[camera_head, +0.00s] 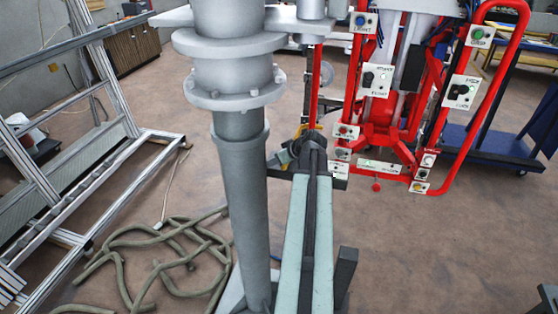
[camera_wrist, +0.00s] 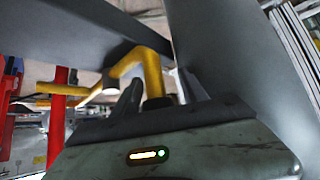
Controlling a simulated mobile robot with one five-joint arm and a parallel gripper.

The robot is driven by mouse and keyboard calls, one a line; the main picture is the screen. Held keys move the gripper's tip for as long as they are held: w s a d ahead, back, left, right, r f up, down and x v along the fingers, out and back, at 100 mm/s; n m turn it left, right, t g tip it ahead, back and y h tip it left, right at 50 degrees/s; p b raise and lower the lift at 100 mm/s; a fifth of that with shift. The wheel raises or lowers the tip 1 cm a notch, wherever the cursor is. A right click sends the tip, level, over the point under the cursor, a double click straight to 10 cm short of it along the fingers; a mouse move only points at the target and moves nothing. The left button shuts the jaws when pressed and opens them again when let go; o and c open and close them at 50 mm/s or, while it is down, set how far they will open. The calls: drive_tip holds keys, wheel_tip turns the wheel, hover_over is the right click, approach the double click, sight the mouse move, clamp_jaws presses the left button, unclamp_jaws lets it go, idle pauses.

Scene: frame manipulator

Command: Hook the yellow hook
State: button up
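The yellow hook (camera_wrist: 150,68) is a bent yellow bar in the wrist view. One end comes down between the two fingers of my gripper (camera_wrist: 160,92), close to the palm. The fingers stand apart on either side of it, with a gap on the right side; I see no clear contact. In the head view my gripper (camera_head: 311,140) is at the far end of my arm, left of the red frame. Only a small yellow bit (camera_head: 300,131) shows there, mostly hidden behind my gripper and the grey column.
A red tubular frame (camera_head: 516,50) with control boxes stands right of my gripper. A large grey pipe column (camera_head: 240,160) is close on the left. Hoses (camera_head: 140,250) lie on the floor, and a metal ladder stand (camera_head: 110,85) is further left. A blue cart (camera_head: 490,140) is at right.

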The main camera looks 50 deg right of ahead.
drive_tip(key=d+p+v, duration=0.1)
drive_tip(key=p+v, duration=0.4)
drive_tip(key=v, duration=0.2)
drive_tip(key=shift+s+a+r, duration=0.25)
drive_tip(key=shift+s+a, duration=0.15)
drive_tip(key=shift+a, duration=0.05)
